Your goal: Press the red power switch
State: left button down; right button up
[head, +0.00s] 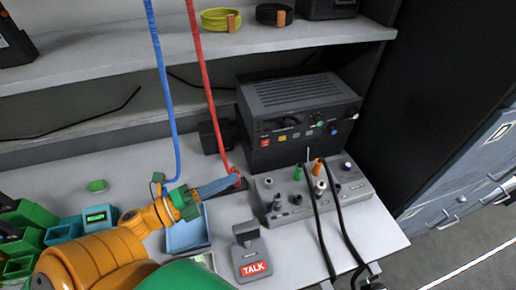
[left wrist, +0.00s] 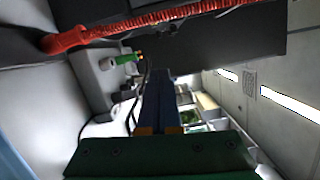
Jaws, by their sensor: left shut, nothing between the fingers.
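The black radio unit (head: 300,92) stands at the back of the bench. A small red square switch (head: 265,142) is at the lower left of its front face. My left gripper (head: 236,181) is shut and empty, its blue fingers pointing right, below and left of the red switch and apart from it in the picture. In the left wrist view the shut fingers (left wrist: 158,78) point toward a dark body that looks like the radio (left wrist: 215,45). The red switch cannot be made out there. My right gripper does not show.
A grey connector box (head: 290,207) with knobs and black cables stands before the radio. A red coiled cord (head: 205,80) hangs close to my left fingertips; a blue cord (head: 165,90) hangs left of it. A TALK pedestal (head: 250,252) and blue tray (head: 187,238) are nearer.

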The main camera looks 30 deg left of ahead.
aim_at(258, 147)
pick_arm(q)
jog(key=w+d+p, duration=0.1)
jog(key=w+p, duration=0.2)
jog(key=w, duration=0.8)
jog(key=shift+w+d+r, duration=0.25)
jog(key=shift+w+r, duration=0.1)
jog(key=shift+r, duration=0.05)
jog(key=shift+w+a, duration=0.1)
jog(key=shift+w+a+r, duration=0.15)
jog(key=shift+r, duration=0.1)
